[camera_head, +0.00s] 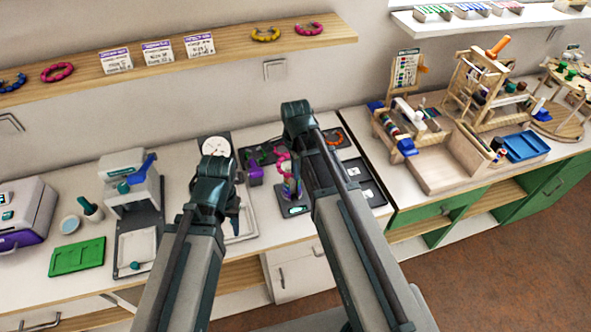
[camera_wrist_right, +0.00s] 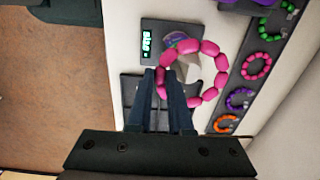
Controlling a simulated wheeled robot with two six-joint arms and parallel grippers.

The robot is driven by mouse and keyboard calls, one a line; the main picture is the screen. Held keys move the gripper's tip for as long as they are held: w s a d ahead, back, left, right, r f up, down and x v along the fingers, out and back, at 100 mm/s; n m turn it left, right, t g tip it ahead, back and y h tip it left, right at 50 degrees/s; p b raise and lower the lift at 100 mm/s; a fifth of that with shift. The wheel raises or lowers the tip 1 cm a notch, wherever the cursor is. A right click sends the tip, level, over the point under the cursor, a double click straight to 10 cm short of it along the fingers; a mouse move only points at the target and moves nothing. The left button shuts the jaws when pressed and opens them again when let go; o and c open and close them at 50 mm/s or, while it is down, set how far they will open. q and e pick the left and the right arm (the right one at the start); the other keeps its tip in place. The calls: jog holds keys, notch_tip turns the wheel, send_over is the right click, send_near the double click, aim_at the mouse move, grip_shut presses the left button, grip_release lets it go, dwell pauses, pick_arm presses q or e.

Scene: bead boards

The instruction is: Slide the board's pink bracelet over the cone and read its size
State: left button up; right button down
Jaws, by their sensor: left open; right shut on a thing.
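My right gripper (camera_wrist_right: 170,88) is shut on the pink bead bracelet (camera_wrist_right: 209,48) at the ring's near left side. In the right wrist view the ring's opening lies over the pale cone (camera_wrist_right: 193,68); I cannot tell how far down the cone it is. The cone's base has a lit size display (camera_wrist_right: 146,44). In the head view the pink bracelet (camera_head: 282,160) shows at the top of the cone (camera_head: 291,186), and the base display (camera_head: 297,210) is below. My left gripper (camera_head: 233,205) is open and empty, left of the cone.
A dark board (camera_wrist_right: 232,85) beside the cone holds several bracelets, including another pink one (camera_wrist_right: 257,66). A purple item (camera_head: 255,172) and a round white dial (camera_head: 215,147) stand nearby. A wooden bead rack (camera_head: 405,125) is to the right; a shelf (camera_head: 220,48) runs above.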

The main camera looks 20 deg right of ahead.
notch_tip(320, 180, down, 4)
jog(key=b, duration=0.3)
jog(key=shift+f+b, duration=0.2)
jog(key=shift+b, duration=0.15)
jog(key=c, duration=0.5)
grip_release()
jog(key=shift+r, duration=0.15)
dwell(0.4)
notch_tip(320, 180, up, 10)
jog(key=p, duration=1)
dwell(0.4)
